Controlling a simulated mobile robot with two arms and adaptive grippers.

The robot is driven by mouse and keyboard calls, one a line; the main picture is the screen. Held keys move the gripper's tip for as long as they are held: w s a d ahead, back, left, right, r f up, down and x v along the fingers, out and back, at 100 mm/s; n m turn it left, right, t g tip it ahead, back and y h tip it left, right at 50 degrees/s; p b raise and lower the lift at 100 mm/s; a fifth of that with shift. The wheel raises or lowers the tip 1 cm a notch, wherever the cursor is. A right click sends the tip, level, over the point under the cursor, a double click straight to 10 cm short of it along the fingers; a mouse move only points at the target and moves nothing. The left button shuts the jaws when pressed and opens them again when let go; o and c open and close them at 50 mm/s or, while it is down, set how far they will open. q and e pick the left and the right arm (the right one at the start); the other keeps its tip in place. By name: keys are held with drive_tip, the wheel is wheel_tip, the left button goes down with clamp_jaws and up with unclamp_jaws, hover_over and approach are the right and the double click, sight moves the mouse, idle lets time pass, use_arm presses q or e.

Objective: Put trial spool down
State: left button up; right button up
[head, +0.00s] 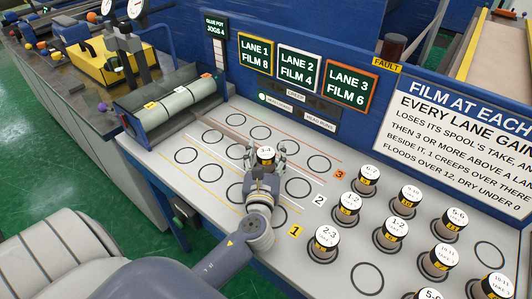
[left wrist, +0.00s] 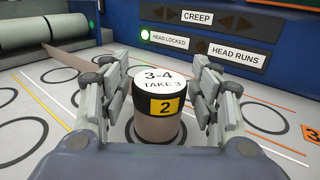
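The trial spool (head: 266,157) is a short cylinder with a white top marked "3-4" and a yellow tag reading 2. In the left wrist view the spool (left wrist: 158,108) stands upright, its lid also reading "TAKE 3", with a dark ring around its base on the pale table (head: 335,235). My left gripper (head: 265,160) is around it. Its fingers stand on either side, with narrow gaps between them and the spool, so it looks open. The gripper (left wrist: 160,110) hides part of the table there. My right gripper is not in view.
Empty rings in coloured lanes surround the spool. Several other spools, including "2-3" (head: 324,243) and "1-2" (head: 394,236), stand at the right. A roller (head: 178,102) lies at the back left. Signs (head: 299,67) line the back wall.

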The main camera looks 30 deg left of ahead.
use_arm(q)
drive_tip(key=shift+r, duration=0.15)
drive_tip(key=shift+s+d, duration=0.15)
drive_tip(key=shift+s, duration=0.15)
drive_tip(key=b+v, duration=0.2)
drive_tip(key=v, duration=0.8)
drive_tip(key=shift+s+d, duration=0.15)
drive_tip(key=shift+s, duration=0.15)
drive_tip(key=shift+s+d, duration=0.15)
drive_tip(key=shift+s, duration=0.2)
